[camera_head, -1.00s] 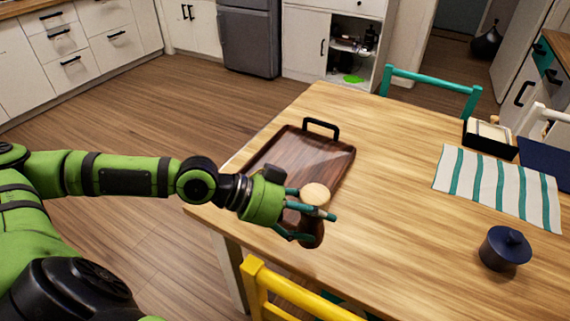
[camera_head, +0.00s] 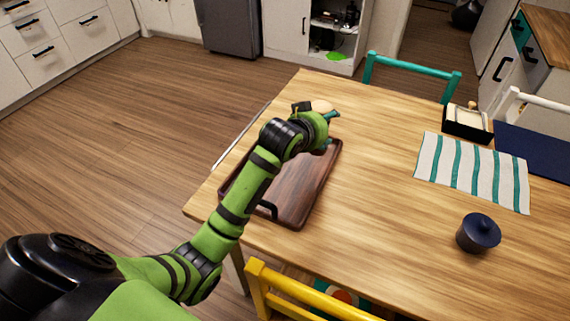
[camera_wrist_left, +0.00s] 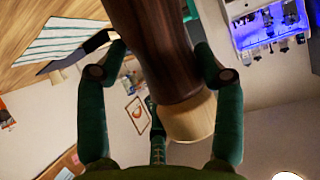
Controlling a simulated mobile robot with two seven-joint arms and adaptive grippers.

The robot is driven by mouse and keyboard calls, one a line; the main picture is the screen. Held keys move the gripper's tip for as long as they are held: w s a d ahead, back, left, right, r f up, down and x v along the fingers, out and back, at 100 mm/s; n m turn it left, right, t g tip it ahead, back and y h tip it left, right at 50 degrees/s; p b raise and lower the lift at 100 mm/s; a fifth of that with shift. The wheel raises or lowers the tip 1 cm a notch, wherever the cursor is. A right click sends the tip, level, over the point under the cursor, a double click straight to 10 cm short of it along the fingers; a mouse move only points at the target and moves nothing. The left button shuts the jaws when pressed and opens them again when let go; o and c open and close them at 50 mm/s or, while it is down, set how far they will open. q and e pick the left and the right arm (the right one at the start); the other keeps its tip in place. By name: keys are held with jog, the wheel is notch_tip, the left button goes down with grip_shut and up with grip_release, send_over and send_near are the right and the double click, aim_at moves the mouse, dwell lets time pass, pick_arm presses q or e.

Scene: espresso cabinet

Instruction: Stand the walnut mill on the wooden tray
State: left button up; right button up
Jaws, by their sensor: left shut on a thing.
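The wooden tray (camera_head: 305,199) is dark brown and lies on the table's left part, with a black handle at its near end. My left arm crosses over it and hides much of its middle and far end. My left gripper (camera_head: 328,119) is at the tray's far end, shut on the walnut mill. Only the mill's pale round top (camera_head: 321,106) shows in the head view. In the left wrist view the walnut mill (camera_wrist_left: 153,45) has a dark brown body between the green fingers (camera_wrist_left: 158,65). Its base is hidden, so I cannot tell whether it touches anything.
On the table (camera_head: 385,215) are a striped cloth (camera_head: 472,172), a dark blue lidded pot (camera_head: 478,233), a black box (camera_head: 466,122) and a navy mat (camera_head: 535,150). A teal chair (camera_head: 410,72) stands behind, a yellow chair (camera_head: 300,290) in front. The table's middle is clear.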

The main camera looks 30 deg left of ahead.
pick_arm(q)
jog(key=shift+a+f+n+y, duration=0.35)
jog(key=shift+n+y, duration=0.05)
jog(key=shift+s+a+f+p, duration=0.2)
jog(key=shift+a+f+p, duration=0.1)
jog(key=shift+a+f, duration=1.55)
jog(key=shift+s+a+f+p, duration=0.25)
jog(key=shift+a+f+p, duration=0.05)
jog(key=shift+a+f, duration=1.6)
jog(key=shift+s+a+f+p, duration=0.2)
jog(key=shift+a+f+p, duration=0.1)
jog(key=shift+a+f, duration=1.55)
pick_arm(e)
jog(key=shift+a+r, duration=0.1)
jog(key=shift+r, duration=1)
pick_arm(q)
jog(key=shift+a+r, duration=0.1)
pick_arm(e)
jog(key=shift+f, duration=0.1)
pick_arm(q)
jog(key=o, duration=1.4)
jog(key=shift+o, duration=0.2)
jog(key=shift+s+r, duration=0.1)
jog(key=shift+s, duration=0.05)
jog(key=v, duration=1.1)
jog(key=shift+s, duration=0.4)
pick_arm(e)
jog(key=shift+r, duration=0.2)
